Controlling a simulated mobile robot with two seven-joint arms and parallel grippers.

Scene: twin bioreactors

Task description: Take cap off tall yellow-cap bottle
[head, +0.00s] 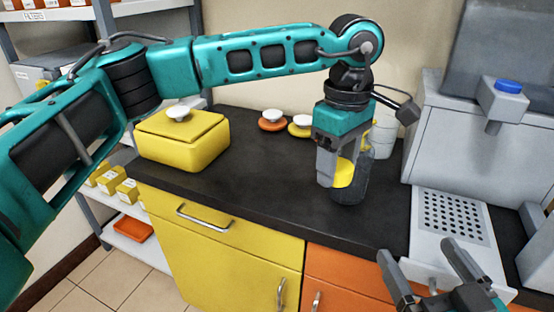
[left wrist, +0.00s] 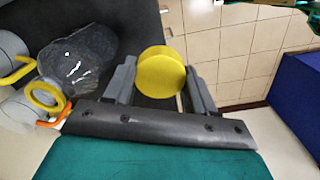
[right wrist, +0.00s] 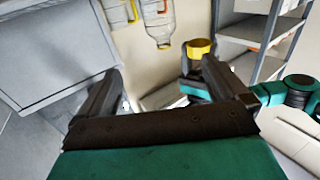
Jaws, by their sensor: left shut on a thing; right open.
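My left gripper (head: 336,170) is shut on a round yellow cap (head: 343,173). The cap also shows between its fingers in the left wrist view (left wrist: 160,72). A dark, see-through bottle (head: 352,190) stands on the black counter right beside and behind the cap. In the left wrist view the bottle (left wrist: 80,62) is apart from the cap, to its left. The gripper hides part of the bottle in the head view. My right gripper (head: 425,272) is open and empty near the counter's front, right of the bottle.
A yellow box (head: 185,145) stands at the counter's left. Pale containers (head: 383,135) stand behind the bottle. A grey machine with a perforated tray (head: 422,235) fills the right. The counter's left middle is clear.

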